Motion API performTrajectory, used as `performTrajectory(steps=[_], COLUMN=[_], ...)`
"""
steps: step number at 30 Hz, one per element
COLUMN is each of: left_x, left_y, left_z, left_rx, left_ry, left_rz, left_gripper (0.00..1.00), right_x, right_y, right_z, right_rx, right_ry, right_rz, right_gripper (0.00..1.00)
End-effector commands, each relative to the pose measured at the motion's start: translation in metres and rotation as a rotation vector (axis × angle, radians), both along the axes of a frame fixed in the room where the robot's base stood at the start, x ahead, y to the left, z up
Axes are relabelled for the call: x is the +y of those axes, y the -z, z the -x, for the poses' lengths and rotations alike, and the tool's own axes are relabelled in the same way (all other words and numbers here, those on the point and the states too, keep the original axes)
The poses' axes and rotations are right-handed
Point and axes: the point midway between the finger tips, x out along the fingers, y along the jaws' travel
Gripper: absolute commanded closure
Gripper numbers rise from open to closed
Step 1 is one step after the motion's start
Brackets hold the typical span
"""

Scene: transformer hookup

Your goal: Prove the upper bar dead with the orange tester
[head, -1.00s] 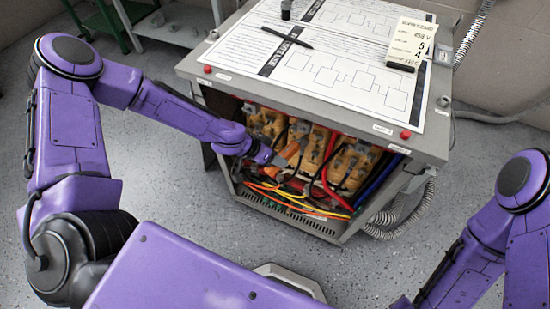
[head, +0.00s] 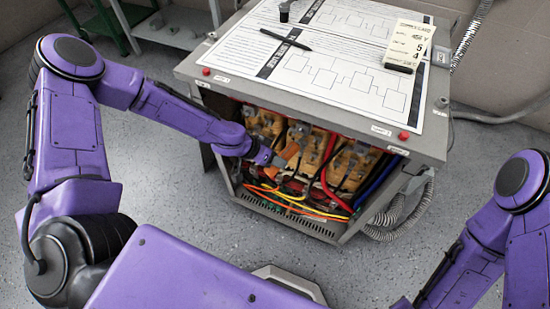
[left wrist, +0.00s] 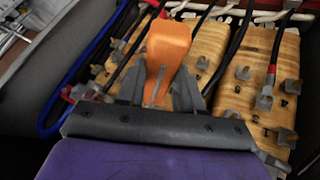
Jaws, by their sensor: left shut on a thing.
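My left gripper (head: 279,163) reaches into the open front of the grey transformer cabinet (head: 225,104). It is shut on the orange tester (left wrist: 166,55), which points away from the wrist in the left wrist view. The tester also shows as a small orange piece in the head view (head: 290,151). Its far tip is hard to make out, and I cannot tell whether it touches a bar. Wood-coloured blocks (left wrist: 245,90) with metal terminals stand behind and beside it. I cannot pick out the upper bar for sure. My right gripper is out of the picture; only its arm shows.
Red, blue, black and yellow cables (head: 331,165) crowd the cabinet opening. A corrugated hose (head: 400,215) runs down the right side.

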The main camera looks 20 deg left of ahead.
Motion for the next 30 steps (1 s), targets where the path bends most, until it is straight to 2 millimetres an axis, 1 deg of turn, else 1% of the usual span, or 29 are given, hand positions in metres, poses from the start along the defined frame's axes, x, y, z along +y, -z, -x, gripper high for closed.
performTrajectory(steps=[5, 24, 27, 30], left_x=[0.0, 0.002, 0.003, 0.002], left_y=[-0.001, -0.001, -0.001, -0.001], left_z=[0.001, 0.062, 0.068, 0.07], left_rx=[-0.002, 0.0, 0.0, -0.002], left_ry=[-0.001, -0.002, -0.002, -0.001], left_rz=[0.0, 0.001, 0.0, 0.0], left_gripper=[0.95, 0.95, 0.95, 0.95], right_x=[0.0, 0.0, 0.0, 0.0], right_y=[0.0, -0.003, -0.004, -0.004], right_z=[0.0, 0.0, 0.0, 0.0], right_rx=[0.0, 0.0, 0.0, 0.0], right_ry=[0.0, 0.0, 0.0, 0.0], right_rz=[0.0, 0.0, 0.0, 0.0], right_gripper=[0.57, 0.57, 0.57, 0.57])
